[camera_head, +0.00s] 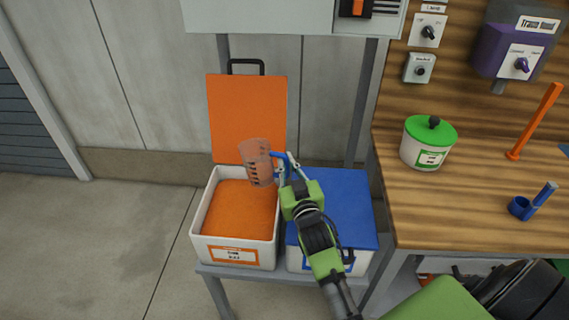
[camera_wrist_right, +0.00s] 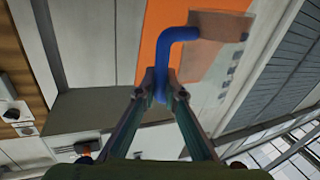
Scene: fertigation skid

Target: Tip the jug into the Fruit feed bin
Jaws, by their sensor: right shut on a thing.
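A clear jug (camera_head: 257,163) with dark marks on its side and a blue handle is held up over the back part of the orange bin, leaning slightly. My right gripper (camera_head: 283,172) is shut on its handle; the right wrist view shows the fingers (camera_wrist_right: 160,92) closed on the blue handle (camera_wrist_right: 165,52). The white bin (camera_head: 198,222) with an orange label has its orange lid (camera_head: 245,105) standing open. It holds orange material (camera_head: 240,215). The label is too small to read surely. Whether the jug holds anything I cannot tell. My left gripper is not in view.
A second bin with a shut blue lid (camera_head: 345,205) stands just right, under my right arm. A wooden bench (camera_head: 465,205) at the right carries a green-lidded tub (camera_head: 428,145), a blue scoop (camera_head: 530,203) and an orange stick (camera_head: 532,122). Floor at left is clear.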

